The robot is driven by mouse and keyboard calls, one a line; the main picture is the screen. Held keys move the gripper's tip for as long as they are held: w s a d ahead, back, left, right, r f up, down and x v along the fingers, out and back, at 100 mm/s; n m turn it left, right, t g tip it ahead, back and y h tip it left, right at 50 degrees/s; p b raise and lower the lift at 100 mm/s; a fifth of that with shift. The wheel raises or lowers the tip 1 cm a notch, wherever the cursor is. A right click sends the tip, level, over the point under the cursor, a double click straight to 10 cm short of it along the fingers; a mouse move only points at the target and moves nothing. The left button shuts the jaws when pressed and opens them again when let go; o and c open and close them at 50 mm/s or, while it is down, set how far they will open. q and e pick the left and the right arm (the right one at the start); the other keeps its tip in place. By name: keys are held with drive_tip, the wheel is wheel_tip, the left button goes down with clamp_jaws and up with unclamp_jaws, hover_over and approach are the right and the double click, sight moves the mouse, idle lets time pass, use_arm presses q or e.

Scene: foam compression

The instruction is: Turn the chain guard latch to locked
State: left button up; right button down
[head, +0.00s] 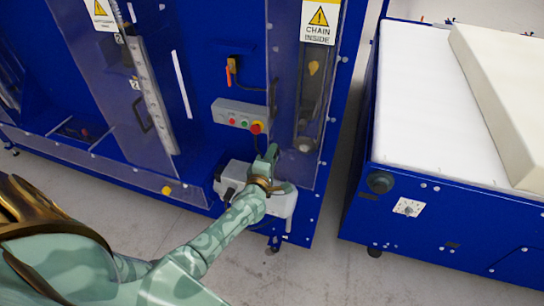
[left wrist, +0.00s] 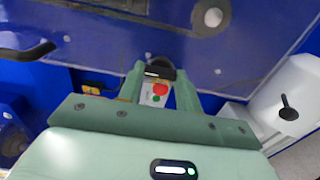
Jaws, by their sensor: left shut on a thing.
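The chain guard (head: 325,105) is a clear panel on the blue machine, under a "CHAIN INSIDE" warning label (head: 319,22). The left wrist view shows a small black latch handle (left wrist: 160,70) at the guard's edge, lying across between my fingertips. My left gripper (head: 271,156) is at the lower part of the guard, and in the wrist view (left wrist: 160,74) its green fingers are closed on the black handle. In the head view the gripper hides the latch. I cannot tell from these frames which position it is turned to. My right gripper is not in view.
A grey control box (head: 228,109) with coloured buttons is above the gripper. A pale housing (head: 281,204) is below my wrist; it shows at right in the wrist view (left wrist: 290,85). A blue table (head: 440,222) with white foam stands at right, past a floor gap.

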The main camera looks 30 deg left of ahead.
idle(0.4)
use_arm(q)
drive_tip(key=o, duration=1)
drive_tip(key=p+v, duration=0.1)
drive_tip(key=v, duration=1.5)
drive_tip(key=shift+s+f, duration=0.1)
drive_tip(key=shift+s, duration=0.05)
